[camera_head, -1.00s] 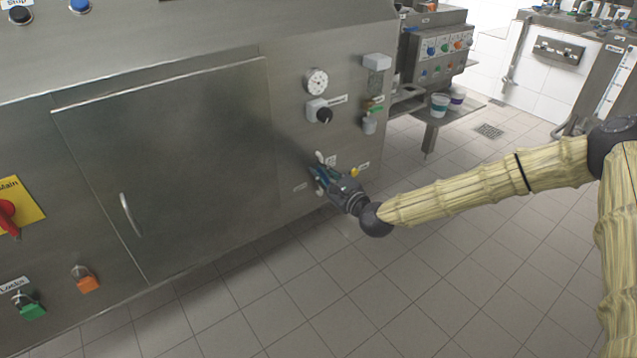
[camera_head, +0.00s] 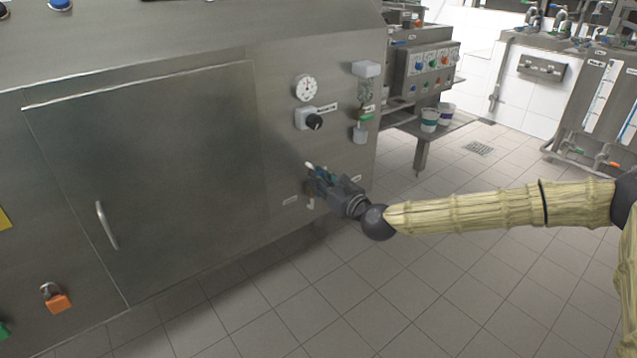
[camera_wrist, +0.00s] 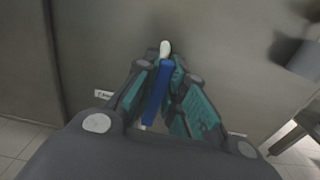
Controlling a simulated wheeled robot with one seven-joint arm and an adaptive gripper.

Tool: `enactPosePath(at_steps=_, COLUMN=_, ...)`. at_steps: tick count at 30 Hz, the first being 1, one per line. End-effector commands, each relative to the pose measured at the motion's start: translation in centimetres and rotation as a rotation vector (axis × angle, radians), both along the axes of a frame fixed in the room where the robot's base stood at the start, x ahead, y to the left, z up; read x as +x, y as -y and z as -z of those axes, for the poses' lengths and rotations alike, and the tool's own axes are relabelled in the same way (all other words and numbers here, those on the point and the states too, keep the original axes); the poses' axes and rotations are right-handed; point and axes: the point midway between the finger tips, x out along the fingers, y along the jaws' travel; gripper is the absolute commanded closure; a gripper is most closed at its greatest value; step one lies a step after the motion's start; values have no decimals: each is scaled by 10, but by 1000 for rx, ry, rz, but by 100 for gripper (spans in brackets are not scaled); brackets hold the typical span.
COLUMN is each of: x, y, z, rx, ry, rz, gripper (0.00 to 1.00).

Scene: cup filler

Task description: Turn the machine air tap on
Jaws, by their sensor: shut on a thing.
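My gripper (camera_head: 319,181) is at the lower right of the machine's steel front, below the gauge and the black knob. Its teal-padded fingers are shut on the blue handle of the air tap. In the wrist view, the blue handle (camera_wrist: 155,92) lies between the fingers (camera_wrist: 172,84), nearer the left one. A white pipe end (camera_wrist: 165,49) shows just above it. In the head view, a white end (camera_head: 310,167) shows above the gripper. The rest of the tap is hidden by the fingers, and the small labels nearby are unreadable.
A round gauge (camera_head: 305,87) and a black knob (camera_head: 314,122) are above my gripper. A closed cabinet door (camera_head: 150,180) is at left. The tiled floor is open.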

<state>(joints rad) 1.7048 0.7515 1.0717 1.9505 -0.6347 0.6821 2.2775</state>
Motion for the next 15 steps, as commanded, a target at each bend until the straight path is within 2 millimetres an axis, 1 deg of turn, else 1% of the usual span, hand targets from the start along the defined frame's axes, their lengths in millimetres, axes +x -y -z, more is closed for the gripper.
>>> enactPosePath(at_steps=1, x=0, y=2, z=4, rx=1, ry=-8, rz=2, gripper=100)
enactPosePath(at_steps=9, x=0, y=2, z=4, rx=1, ry=-8, rz=2, gripper=100)
enactPosePath(at_steps=10, x=0, y=2, z=4, rx=1, ry=-8, rz=2, gripper=84)
enactPosePath(at_steps=12, x=0, y=2, z=4, rx=1, ry=-7, rz=2, gripper=72)
enactPosePath(at_steps=13, x=0, y=1, z=4, rx=1, ry=-7, rz=2, gripper=66)
enactPosePath(at_steps=15, x=0, y=1, z=3, rx=1, ry=-6, rz=2, gripper=65)
